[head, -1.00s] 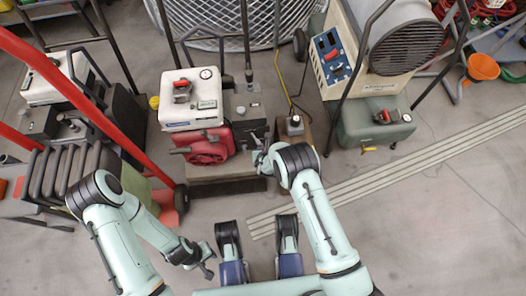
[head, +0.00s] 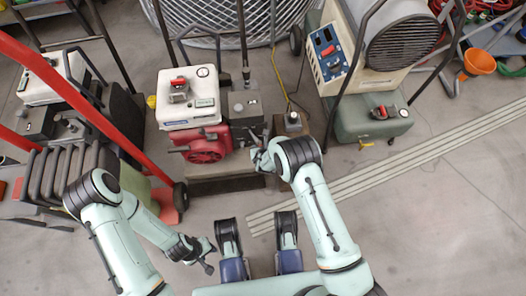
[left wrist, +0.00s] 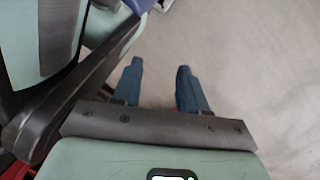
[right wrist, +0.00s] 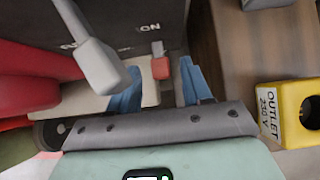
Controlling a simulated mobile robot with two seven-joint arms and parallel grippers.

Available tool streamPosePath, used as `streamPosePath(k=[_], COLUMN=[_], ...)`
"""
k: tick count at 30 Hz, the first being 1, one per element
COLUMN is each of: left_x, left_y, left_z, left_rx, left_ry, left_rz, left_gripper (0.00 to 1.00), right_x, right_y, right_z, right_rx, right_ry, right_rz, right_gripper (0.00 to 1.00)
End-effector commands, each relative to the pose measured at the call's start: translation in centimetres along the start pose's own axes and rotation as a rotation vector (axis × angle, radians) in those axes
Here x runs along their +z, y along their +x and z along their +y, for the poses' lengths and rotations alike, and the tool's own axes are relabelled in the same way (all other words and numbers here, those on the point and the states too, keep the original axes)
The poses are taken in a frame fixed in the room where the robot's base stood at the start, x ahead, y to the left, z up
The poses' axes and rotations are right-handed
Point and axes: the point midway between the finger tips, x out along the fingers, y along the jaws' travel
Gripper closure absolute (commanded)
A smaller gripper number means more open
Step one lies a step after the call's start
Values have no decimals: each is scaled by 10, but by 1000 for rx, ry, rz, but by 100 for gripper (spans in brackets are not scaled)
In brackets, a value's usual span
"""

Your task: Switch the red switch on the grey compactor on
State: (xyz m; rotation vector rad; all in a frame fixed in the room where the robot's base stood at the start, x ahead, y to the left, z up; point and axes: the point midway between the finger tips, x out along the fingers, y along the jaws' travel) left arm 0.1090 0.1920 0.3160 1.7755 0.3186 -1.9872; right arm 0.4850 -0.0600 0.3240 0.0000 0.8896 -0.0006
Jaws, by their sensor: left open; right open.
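The grey compactor (head: 243,98) stands in front of me in the head view, with a white tank and a red engine on its left side. In the right wrist view a small red switch (right wrist: 160,67) with a grey upper part sits below "ON" lettering on a dark panel. My right gripper (right wrist: 158,90) is open and empty, its blue fingers to either side of the switch in the picture; contact cannot be told. In the head view this gripper (head: 260,158) is at the compactor's front right. My left gripper (head: 208,256) is open and empty above the floor.
A grey lever (right wrist: 98,62) rises left of the switch in the right wrist view. A yellow outlet box (right wrist: 290,112) stands to the right. A heater (head: 375,45) and a green tank (head: 372,122) stand further right. A red bar (head: 75,90) crosses the left side.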

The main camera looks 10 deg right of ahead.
Motion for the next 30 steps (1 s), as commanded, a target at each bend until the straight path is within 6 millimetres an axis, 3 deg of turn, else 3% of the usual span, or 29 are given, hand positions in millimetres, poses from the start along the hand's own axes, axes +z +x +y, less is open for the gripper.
streamPosePath(k=[9, 15, 30], left_x=[-39, -54, -58], left_y=[-40, -57, -63], left_z=[37, 52, 56], left_rx=[72, 100, 109], left_ry=[49, 65, 69], left_rz=[162, 224, 245], left_gripper=[57, 57, 57], right_x=[3, 2, 0], right_y=[-76, -106, -117], right_z=[0, 0, -1], right_rx=[0, 0, -3], right_ry=[0, 0, 5], right_rz=[-1, -2, 4], right_gripper=[51, 51, 51])
